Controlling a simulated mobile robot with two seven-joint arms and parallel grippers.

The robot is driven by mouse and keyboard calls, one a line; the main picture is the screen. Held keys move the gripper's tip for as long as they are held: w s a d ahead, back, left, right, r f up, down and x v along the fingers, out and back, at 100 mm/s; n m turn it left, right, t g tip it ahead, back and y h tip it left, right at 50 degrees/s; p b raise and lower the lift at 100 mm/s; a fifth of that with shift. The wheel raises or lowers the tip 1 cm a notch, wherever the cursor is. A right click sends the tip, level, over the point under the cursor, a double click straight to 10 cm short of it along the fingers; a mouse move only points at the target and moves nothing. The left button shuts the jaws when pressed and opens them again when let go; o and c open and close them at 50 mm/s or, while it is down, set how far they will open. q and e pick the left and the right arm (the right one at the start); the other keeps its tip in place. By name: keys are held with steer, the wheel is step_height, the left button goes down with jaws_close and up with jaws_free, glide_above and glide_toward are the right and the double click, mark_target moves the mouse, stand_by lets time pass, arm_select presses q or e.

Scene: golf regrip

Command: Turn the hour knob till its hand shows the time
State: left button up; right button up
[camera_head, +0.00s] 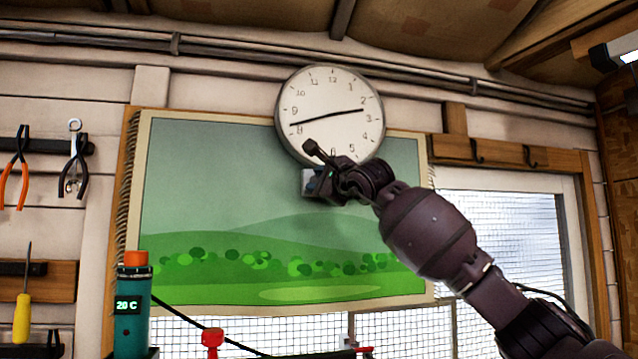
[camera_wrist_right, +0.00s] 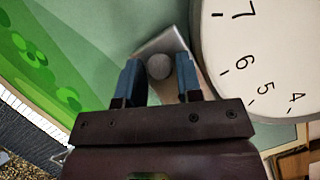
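A round white wall clock (camera_head: 345,138) hangs slightly tilted. Its shorter hand points between 2 and 3, its longer hand between 8 and 9. Just below it is a small pale plate (camera_head: 306,178); in the right wrist view the plate (camera_wrist_right: 169,42) carries a round grey knob (camera_wrist_right: 159,67). My right gripper (camera_head: 313,186) is at the plate, below the clock. In the right wrist view its blue fingers (camera_wrist_right: 160,72) are apart, with the knob between them and a gap on the right. I cannot tell whether the left finger touches it. The knob is hidden in the head view. My left gripper is out of view.
A landscape cloth (camera_head: 220,190) hangs behind the plate. Pliers (camera_head: 75,165) and a yellow screwdriver (camera_head: 22,315) hang at left. A teal device (camera_head: 132,312) reading 20 C and a red object (camera_head: 213,340) stand at the bottom. A window (camera_head: 510,240) is at right.

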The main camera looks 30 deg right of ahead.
steer(key=shift+o, duration=1.1)
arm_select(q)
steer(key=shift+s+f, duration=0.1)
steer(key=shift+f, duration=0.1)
arm_select(e)
steer(key=shift+o, duration=0.3)
arm_select(q)
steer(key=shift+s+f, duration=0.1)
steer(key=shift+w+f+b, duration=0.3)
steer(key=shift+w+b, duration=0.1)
steer(key=shift+b, duration=0.5)
arm_select(e)
steer(key=s+d+f, duration=0.1)
steer(key=s, duration=0.9)
steer(key=shift+s+f, duration=0.3)
steer(key=shift+s, duration=0.05)
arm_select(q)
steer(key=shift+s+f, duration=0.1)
